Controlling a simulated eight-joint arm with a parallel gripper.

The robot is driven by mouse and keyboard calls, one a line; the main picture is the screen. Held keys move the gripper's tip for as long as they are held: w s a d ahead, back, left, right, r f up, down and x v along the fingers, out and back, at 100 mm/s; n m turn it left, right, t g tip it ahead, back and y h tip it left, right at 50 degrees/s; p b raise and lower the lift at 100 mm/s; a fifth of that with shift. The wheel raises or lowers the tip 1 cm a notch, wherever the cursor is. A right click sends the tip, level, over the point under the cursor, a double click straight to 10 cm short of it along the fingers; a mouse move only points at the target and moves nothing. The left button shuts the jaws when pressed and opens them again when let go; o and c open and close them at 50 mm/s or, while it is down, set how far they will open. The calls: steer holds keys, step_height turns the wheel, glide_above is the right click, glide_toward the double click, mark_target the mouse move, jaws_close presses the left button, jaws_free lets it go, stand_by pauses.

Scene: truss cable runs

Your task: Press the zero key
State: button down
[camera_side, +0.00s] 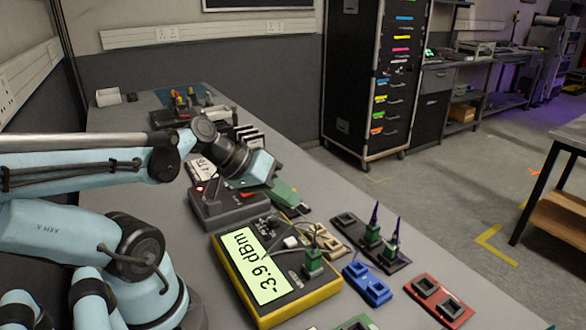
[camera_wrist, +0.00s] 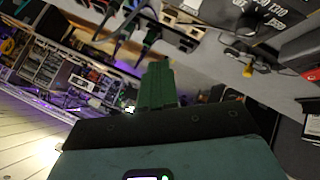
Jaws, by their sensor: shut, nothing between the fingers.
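A yellow-edged meter (camera_side: 247,290) lies on the bench in the side view, its lit display (camera_side: 258,265) reading -3.9 dBm. Small controls and lettering sit beside the display, but I cannot tell which is the zero key. A green plug (camera_side: 313,261) with a cable stands at the meter's right side and partly covers it. My gripper (camera_side: 287,197) hangs behind the meter, apart from its controls as far as I can see. In the wrist view its green fingers (camera_wrist: 157,86) are together, with nothing between them.
A grey box (camera_side: 228,208) with a red button sits behind the meter, close under my wrist. Blue (camera_side: 367,284), red (camera_side: 440,300) and dark (camera_side: 372,245) connector holders lie to the right. A tall cabinet (camera_side: 365,80) stands beyond the bench.

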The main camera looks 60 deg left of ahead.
mark_target(286, 240)
steer(key=shift+f, duration=3.45)
steer(key=shift+f, duration=0.1)
steer(key=shift+f, duration=0.3)
steer(key=shift+r, duration=0.4)
steer(key=shift+r, duration=2.5)
